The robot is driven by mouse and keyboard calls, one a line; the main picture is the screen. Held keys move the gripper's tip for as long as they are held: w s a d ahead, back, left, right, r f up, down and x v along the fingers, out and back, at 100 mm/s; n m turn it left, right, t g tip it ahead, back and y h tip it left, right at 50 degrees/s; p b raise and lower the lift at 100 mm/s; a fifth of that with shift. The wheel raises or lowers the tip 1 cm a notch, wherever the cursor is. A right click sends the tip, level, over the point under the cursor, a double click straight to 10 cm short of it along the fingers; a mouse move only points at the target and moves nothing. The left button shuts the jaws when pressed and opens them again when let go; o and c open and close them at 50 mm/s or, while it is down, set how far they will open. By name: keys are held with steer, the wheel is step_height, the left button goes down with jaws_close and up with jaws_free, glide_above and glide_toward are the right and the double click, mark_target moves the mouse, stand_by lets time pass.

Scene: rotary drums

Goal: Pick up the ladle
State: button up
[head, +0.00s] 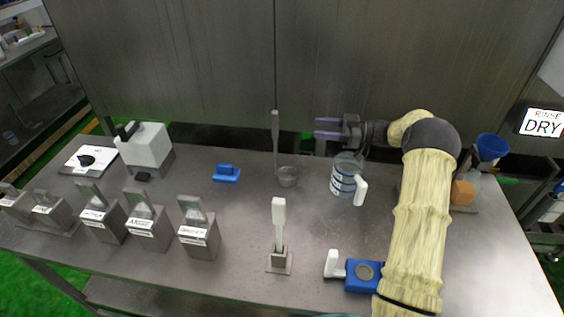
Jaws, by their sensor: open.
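The ladle (276,140) stands near the back middle of the steel table in the head view. Its grey handle is upright, and a small round cup (288,177) is at its lower end, low over the table. My gripper (318,128) is to the right of the handle, at about the height of its upper part in the picture. Its two fingers point left towards the handle, are apart and hold nothing. A gap shows between the fingertips and the handle. How far they differ in depth, I cannot tell.
A clear jug (345,181) with a white handle stands below my gripper. A white-handled tool (279,214) stands upright in front. A small blue object (226,174) lies left of the ladle. Labelled metal holders (199,239) line the front left. A steel wall (370,55) rises behind.

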steer(key=p, duration=0.3)
glide_toward(272, 125)
steer(key=w+a, duration=0.2)
steer(key=a, duration=0.2)
steer(key=shift+w+a+f, duration=0.1)
steer(key=shift+a+f, duration=0.1)
steer(key=shift+a, duration=0.2)
steer(key=shift+a, duration=0.1)
steer(key=a+p, duration=0.1)
steer(key=a, duration=0.1)
steer(key=w+a+p, duration=0.1)
steer(key=a, duration=0.1)
steer(key=shift+f+p, duration=0.2)
steer(key=shift+p, duration=0.1)
steer(key=shift+a+f, duration=0.1)
steer(key=shift+a, duration=0.3)
jaws_close()
